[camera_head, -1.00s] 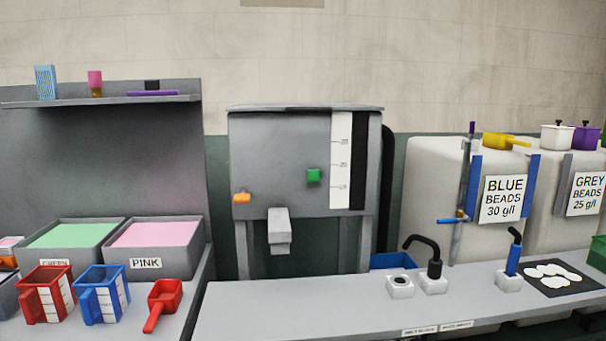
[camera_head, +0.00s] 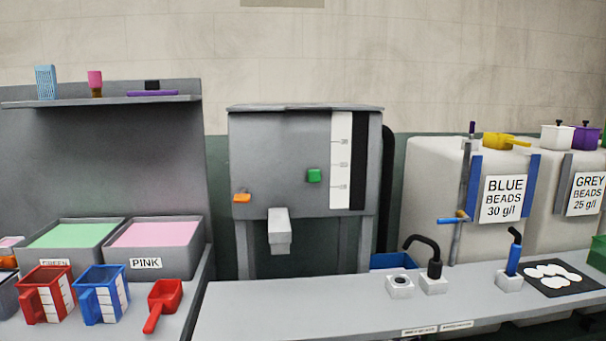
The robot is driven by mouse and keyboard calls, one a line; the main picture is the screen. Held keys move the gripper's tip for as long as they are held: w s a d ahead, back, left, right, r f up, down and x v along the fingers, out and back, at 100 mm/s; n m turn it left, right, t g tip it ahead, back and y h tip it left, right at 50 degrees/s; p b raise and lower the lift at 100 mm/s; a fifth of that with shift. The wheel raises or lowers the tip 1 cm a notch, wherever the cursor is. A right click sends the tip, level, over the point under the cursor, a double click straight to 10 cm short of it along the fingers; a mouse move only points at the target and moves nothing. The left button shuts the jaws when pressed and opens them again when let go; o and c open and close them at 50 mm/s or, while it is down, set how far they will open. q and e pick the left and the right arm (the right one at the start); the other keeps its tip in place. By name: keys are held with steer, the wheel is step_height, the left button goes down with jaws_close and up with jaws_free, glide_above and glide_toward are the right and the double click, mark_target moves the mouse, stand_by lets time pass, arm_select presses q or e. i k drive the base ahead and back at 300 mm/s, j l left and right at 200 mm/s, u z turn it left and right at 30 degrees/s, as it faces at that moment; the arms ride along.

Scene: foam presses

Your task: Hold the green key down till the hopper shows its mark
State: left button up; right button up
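A white scale strip (camera_head: 340,160) with several marks runs down the hopper's right side, beside a black vertical strip (camera_head: 360,160). No coloured level shows in the black strip. An orange key (camera_head: 242,198) sits at the hopper's lower left, and a grey spout (camera_head: 279,232) hangs below its front. Neither of my grippers is in view.
A grey bench (camera_head: 300,310) runs along the front, mostly clear at its left. Red (camera_head: 48,295) and blue (camera_head: 102,295) jugs and a red scoop (camera_head: 163,300) stand at the left. Bead bins (camera_head: 430,180) stand behind.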

mark_target(313, 175)
steer(key=i+j+z, duration=0.45)
steer(key=j, duration=0.25)
steer(key=j+z, duration=0.25)
steer(key=j, duration=0.15)
steer(key=i+j+z, duration=0.25)
steer(key=j, duration=0.2)
steer(key=k+l, duration=0.05)
steer(key=k, duration=0.05)
